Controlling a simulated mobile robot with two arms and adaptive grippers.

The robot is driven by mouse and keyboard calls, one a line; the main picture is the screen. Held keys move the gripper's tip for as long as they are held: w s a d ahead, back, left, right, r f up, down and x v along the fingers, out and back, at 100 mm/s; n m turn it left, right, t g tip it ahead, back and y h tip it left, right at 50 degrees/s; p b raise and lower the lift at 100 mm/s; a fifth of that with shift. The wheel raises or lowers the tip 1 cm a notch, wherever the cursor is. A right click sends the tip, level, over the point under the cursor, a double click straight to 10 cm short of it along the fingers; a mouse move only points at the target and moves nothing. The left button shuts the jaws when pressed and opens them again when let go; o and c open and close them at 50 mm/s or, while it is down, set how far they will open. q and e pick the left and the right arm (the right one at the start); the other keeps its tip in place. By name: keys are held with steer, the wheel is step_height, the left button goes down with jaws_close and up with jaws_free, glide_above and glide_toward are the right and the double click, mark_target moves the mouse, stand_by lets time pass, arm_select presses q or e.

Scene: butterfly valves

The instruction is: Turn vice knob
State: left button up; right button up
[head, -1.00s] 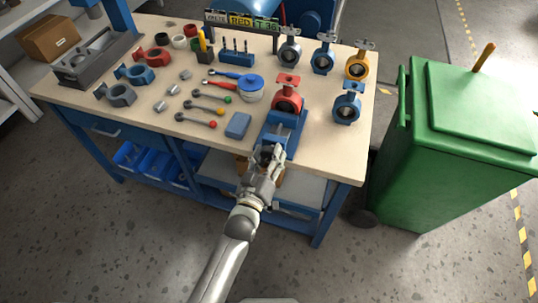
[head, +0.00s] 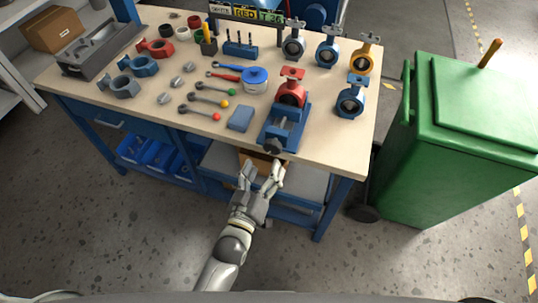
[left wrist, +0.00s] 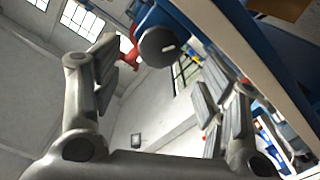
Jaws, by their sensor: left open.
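The blue vice (head: 283,128) stands at the front edge of the workbench with a red valve body (head: 291,93) at its back end. Its dark knob (head: 273,147) faces the front, at the table edge. In the left wrist view the dark round knob (left wrist: 159,47) shows beyond and between the fingers, with a light slot mark on its face. My left gripper (head: 263,172) is open and empty, just in front of and below the knob, apart from it. Its spread fingers also show in the left wrist view (left wrist: 160,75). My right gripper is not in view.
The workbench top (head: 155,100) holds several valves, coloured-ball levers, a blue block (head: 240,118) and a blue-lidded pot (head: 255,79). A lower shelf (head: 215,160) lies under the tabletop, behind the gripper. A green bin (head: 450,150) stands at the right.

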arm_select(q)
steer(key=v, duration=0.4)
steer(key=shift+s+a, duration=0.15)
steer(key=shift+s, duration=0.25)
steer(key=s+a+f+m+g+y, duration=0.1)
steer(key=s+a+f+g, duration=0.15)
steer(key=f, duration=0.65)
steer(key=s+a+f+m+g+y, duration=0.1)
steer(key=s+f+g, duration=0.25)
steer(key=f, duration=0.55)
steer(key=s+a+f+m+g, duration=0.15)
steer(key=s+f, duration=0.25)
steer(key=f, duration=0.5)
steer(key=s+a+f+g+y, duration=0.1)
steer(key=s+a+f+g, duration=0.2)
steer(key=s+a+f, duration=0.2)
steer(key=s+a+f+g+y, duration=0.1)
steer(key=s+a+f, duration=0.4)
steer(key=s, duration=0.6)
steer(key=s+a+f+g+y, duration=0.1)
steer(key=s+a+f+g, duration=0.3)
steer(key=s+f, duration=0.3)
steer(key=shift+s+a+m+g+y, duration=0.3)
steer(key=shift+s+a+m+g, duration=0.05)
steer(key=shift+s+a, duration=0.1)
